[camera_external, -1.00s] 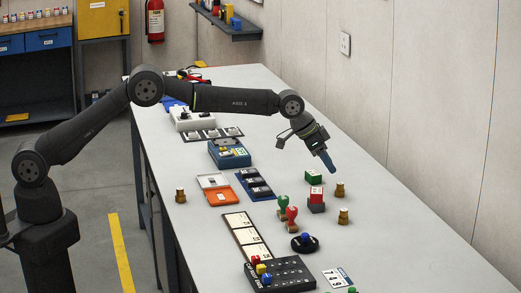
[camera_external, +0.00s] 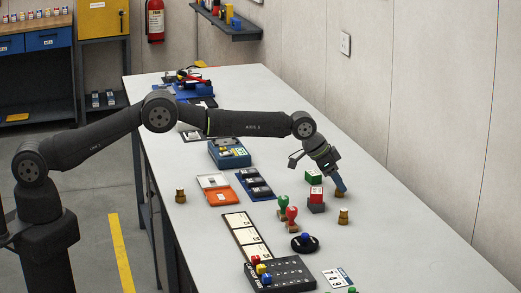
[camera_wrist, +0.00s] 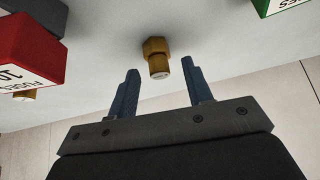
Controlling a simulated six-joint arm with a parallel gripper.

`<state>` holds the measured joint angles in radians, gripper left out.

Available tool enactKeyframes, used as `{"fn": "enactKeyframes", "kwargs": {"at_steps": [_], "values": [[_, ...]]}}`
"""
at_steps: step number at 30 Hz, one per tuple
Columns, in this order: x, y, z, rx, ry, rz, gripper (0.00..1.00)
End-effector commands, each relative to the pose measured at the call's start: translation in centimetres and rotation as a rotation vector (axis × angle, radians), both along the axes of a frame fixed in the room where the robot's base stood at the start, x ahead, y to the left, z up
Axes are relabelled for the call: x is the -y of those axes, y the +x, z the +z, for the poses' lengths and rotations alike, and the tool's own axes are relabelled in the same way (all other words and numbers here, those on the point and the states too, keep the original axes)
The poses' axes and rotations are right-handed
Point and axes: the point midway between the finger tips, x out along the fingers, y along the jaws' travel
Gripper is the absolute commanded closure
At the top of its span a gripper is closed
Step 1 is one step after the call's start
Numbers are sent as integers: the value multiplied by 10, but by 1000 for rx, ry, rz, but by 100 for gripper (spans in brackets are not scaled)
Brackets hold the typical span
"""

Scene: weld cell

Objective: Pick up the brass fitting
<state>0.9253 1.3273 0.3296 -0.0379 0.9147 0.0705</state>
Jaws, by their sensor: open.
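Several brass fittings stand on the bench. One brass fitting (camera_wrist: 156,58) stands upright just beyond and between my fingertips in the wrist view. In the external view that fitting (camera_external: 339,194) is partly hidden behind my gripper (camera_external: 341,188). My gripper (camera_wrist: 160,75) is open, with a blue finger on either side and nothing between them. A second brass fitting (camera_external: 343,216) stands a little nearer the camera. A third brass fitting (camera_external: 180,196) stands at the bench's left edge.
A red box (camera_wrist: 28,50) is close on the left in the wrist view, and a green box (camera_wrist: 275,6) is at its upper right. The bench (camera_external: 400,250) is clear at right.

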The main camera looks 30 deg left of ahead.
Motion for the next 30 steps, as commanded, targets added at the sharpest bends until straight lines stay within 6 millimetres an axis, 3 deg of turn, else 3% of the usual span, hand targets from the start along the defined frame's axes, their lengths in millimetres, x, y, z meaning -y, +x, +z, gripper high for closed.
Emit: {"fn": "enactKeyframes", "kwargs": {"at_steps": [3, 10, 22, 30], "values": [[0, 0, 0, 0, 0, 0, 54], [0, 0, 0, 0, 0, 0, 99], [0, 0, 5, 1, -1, 0, 100], [1, 0, 40, 2, -3, 0, 100]]}}
